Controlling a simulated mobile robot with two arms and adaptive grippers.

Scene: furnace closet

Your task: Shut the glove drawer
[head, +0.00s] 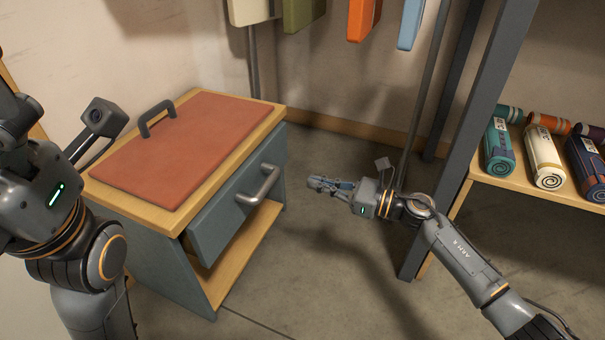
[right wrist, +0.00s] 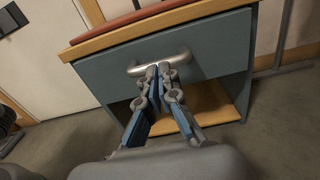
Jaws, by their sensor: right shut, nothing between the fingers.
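The glove drawer (head: 232,202) has a blue-grey front with a silver bar handle (head: 258,185), under the wooden top of a small cabinet (head: 150,262). Its front appears to stand slightly out from the cabinet; how far is hard to tell. My right gripper (head: 313,183) is shut and empty, to the right of the handle, with a gap between them in the head view. In the right wrist view the fingertips (right wrist: 162,72) overlap the handle (right wrist: 145,66) on the drawer front (right wrist: 210,45). My left arm shows at the left edge, but its fingers are not visible.
A red lid-like panel (head: 175,148) with a dark handle lies on the cabinet top. An open wooden shelf (head: 240,255) is below the drawer. A grey post (head: 470,140) and a rack with rolled bundles (head: 545,160) stand at right. Floor before the drawer is clear.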

